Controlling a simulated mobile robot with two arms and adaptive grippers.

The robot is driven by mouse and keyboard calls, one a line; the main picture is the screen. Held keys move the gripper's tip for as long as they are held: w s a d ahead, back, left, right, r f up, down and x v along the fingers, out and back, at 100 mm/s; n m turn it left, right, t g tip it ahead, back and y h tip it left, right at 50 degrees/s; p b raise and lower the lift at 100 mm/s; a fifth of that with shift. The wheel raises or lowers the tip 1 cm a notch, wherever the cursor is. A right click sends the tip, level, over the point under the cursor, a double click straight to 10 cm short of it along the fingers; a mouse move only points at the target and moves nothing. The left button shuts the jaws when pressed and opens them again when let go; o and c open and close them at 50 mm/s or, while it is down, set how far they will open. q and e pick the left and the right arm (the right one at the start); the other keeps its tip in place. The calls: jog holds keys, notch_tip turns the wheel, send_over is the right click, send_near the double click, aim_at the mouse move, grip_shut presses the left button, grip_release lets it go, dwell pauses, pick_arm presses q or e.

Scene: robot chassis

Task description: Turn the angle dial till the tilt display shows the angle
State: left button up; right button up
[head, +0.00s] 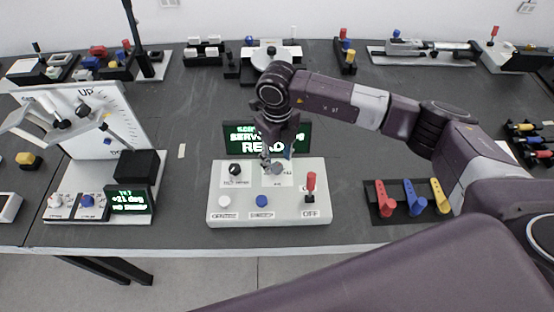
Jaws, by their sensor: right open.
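A light grey control box (215,212) stands near the table's front edge. It carries a black knob (235,169), a white button, a blue button (261,201) and a red-handled lever (310,184). A small tilt display (130,198) at the left reads about +21 deg in green; its other lines are hard to read. My right gripper (273,164) is open, pointing down over the control box's back part, right of the black knob.
A screen reading READY (240,137) stands behind the control box, partly hidden by my right arm. A white tilt board (118,118) stands at the left. Red, blue and yellow levers (414,199) lie to the right. Table between box and left stand is clear.

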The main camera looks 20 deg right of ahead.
aim_at(277, 168)
jog(key=shift+f, duration=1.15)
jog(key=c, duration=1.2)
jog(key=shift+o, duration=0.2)
jog(key=shift+w+f+b, duration=0.1)
jog(key=shift+f+b, duration=0.05)
jog(key=shift+b, duration=0.45)
jog(key=shift+r+n, duration=0.2)
jog(key=shift+n, duration=0.1)
jog(key=o, duration=1.2)
jog(key=shift+c, duration=0.2)
